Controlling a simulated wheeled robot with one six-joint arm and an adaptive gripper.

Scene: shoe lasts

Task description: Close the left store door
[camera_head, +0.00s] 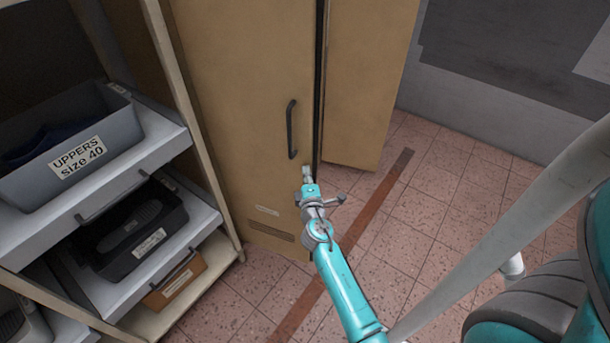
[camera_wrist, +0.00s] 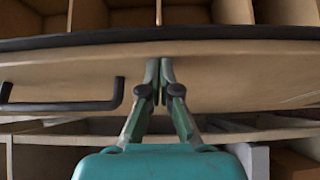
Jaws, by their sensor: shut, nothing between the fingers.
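The left store door (camera_head: 240,95) is a tan panel with a black bar handle (camera_head: 291,130) near its free edge. In the wrist view the door face (camera_wrist: 235,75) spans the picture, with the handle (camera_wrist: 60,105) at left. Compartments show beyond the door's dark edge, so it does not look fully closed; how far it stands open is unclear. My gripper (camera_head: 307,172) is at the door's free edge, below the handle. In the wrist view my gripper (camera_wrist: 161,68) is shut and empty, its tips at the door face; contact is hard to tell.
Another tan door panel (camera_head: 365,75) stands to the right, past a dark gap. A rack at left holds a grey bin (camera_head: 70,150) labelled "UPPERS size 40" and a black bin (camera_head: 130,230). Tiled floor (camera_head: 440,205) is clear at right.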

